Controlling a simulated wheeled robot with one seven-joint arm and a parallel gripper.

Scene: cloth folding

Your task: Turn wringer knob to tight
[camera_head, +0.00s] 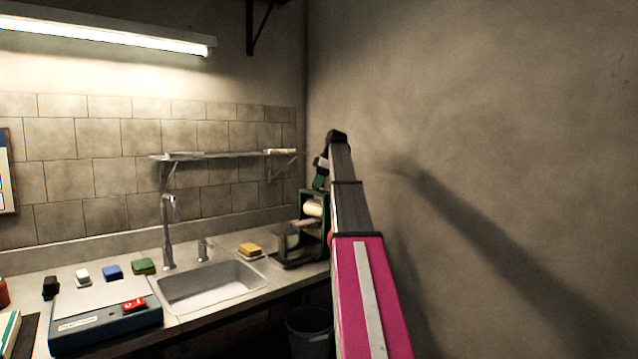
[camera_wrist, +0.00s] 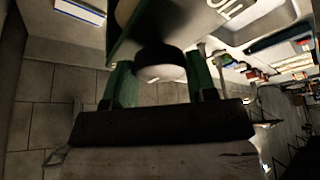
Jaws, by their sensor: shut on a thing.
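The wringer (camera_head: 313,208) has a green frame and pale rollers and stands at the right end of the counter, by the wall, partly behind my arm. My gripper (camera_head: 321,178) is above its top, small and dark in the head view. In the wrist view my gripper (camera_wrist: 160,78) has its two green fingers on either side of the round dark wringer knob (camera_wrist: 160,60) and is shut on it. The knob is against a green top plate (camera_wrist: 185,20) with white letters, cut off by the picture's edge. The knob's setting cannot be read.
A sink (camera_head: 208,287) with a tall tap is left of the wringer. A yellow sponge (camera_head: 250,249) lies between them. A blue box with a red switch (camera_head: 134,304) is at front left. A bin (camera_head: 310,330) stands below the counter. The wall is close on the right.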

